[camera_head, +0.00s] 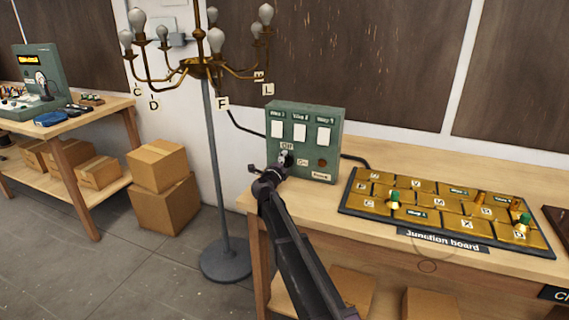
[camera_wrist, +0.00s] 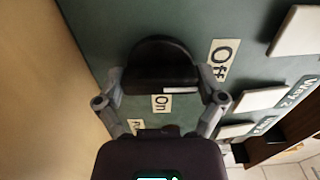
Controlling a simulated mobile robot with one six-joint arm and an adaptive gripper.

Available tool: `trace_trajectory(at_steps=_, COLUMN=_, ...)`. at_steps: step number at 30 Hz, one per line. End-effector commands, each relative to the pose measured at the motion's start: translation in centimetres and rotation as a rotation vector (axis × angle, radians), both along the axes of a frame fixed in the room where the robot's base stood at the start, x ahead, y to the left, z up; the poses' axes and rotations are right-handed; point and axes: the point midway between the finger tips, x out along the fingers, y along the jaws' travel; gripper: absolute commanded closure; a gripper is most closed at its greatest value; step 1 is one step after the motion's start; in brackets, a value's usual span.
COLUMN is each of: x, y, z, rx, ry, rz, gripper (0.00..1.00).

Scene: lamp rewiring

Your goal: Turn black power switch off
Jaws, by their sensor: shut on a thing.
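The green control box (camera_head: 305,125) stands at the left end of the workbench, with three white plates on its upper front. The black power switch (camera_wrist: 160,66) is a dark rounded knob on the box front. My gripper (camera_wrist: 162,78) is shut on it, one finger on each side; in the head view my gripper (camera_head: 284,163) reaches the box's lower left and mostly hides the switch. An "Off" label (camera_wrist: 221,60) and an "On" label (camera_wrist: 161,103) sit beside the knob. I cannot tell which setting it is at.
The junction board (camera_head: 430,208) with gold tiles lies on the bench to the right. A brass chandelier (camera_head: 200,68) on a grey stand is left of the box. Cardboard boxes (camera_head: 160,185) are stacked on the floor, and another table (camera_head: 75,128) stands at left.

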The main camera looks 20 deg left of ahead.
Motion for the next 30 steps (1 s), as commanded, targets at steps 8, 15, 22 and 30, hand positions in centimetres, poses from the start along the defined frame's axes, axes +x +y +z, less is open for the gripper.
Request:
trace_trajectory(at_steps=8, x=0.1, y=0.2, z=0.1, rx=-0.005, ry=-0.001, rz=0.005, gripper=0.09)
trace_trajectory(at_steps=15, x=0.1, y=0.1, z=0.0, rx=-0.002, ry=-0.001, rz=0.003, gripper=0.0)
trace_trajectory(at_steps=22, x=-0.1, y=0.0, z=0.0, rx=-0.001, ry=-0.001, rz=0.001, gripper=0.0)
trace_trajectory(at_steps=30, x=-1.8, y=0.2, z=0.0, rx=-0.001, ry=-0.001, rz=0.002, gripper=0.0)
